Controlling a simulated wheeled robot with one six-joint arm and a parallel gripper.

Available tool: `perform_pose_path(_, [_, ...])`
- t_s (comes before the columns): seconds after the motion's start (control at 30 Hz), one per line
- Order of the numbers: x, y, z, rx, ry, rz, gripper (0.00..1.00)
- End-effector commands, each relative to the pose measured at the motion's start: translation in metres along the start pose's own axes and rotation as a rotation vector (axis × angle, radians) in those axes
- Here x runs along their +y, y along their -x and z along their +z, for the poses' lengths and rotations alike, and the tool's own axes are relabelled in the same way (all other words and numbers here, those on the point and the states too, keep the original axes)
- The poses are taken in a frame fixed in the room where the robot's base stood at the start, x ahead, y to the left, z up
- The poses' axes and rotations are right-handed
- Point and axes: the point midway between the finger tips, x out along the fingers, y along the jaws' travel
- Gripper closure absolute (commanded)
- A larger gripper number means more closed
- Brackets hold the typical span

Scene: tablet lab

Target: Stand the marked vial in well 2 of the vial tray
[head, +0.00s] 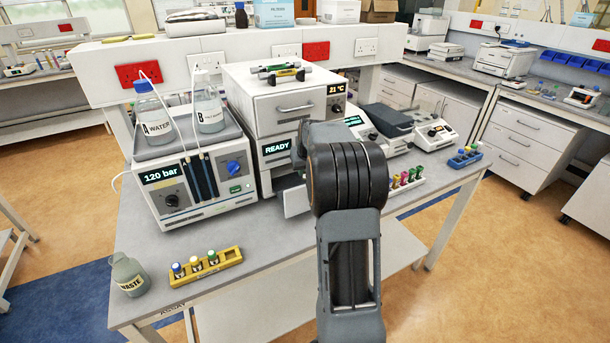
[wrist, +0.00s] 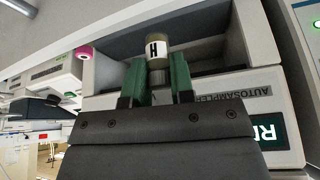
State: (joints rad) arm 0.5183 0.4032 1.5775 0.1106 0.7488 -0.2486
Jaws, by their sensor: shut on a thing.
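In the wrist view my gripper (wrist: 160,80) has its two green fingers closed on a small pale vial (wrist: 154,48) with a black mark like an H on its label. The vial is at the mouth of the grey autosampler's recess (wrist: 215,50). In the head view my arm hides the gripper and the vial. The autosampler (head: 276,148), with a READY display, stands under the oven, partly behind my arm. I cannot make out the vial tray or its well 2 for certain.
A yellow rack (head: 231,256) with several capped vials and a waste bottle (head: 129,274) stand at the front left. The pump unit (head: 191,196) is left of the autosampler. Racks of coloured vials (head: 405,182) and a blue rack (head: 465,160) are right. The front middle bench is clear.

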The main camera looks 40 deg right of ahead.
Motion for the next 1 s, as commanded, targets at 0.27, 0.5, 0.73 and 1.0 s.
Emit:
perform_pose_path(0.27, [0.002,-0.013,-0.003,-0.002,0.001,0.000,1.00])
perform_pose_path(0.5, [0.003,-0.039,0.006,-0.003,0.001,0.000,1.00])
perform_pose_path(0.73, [0.003,-0.045,0.008,0.000,0.001,0.000,1.00])
perform_pose_path(1.0, [0.003,-0.050,0.011,0.000,0.001,0.000,1.00])
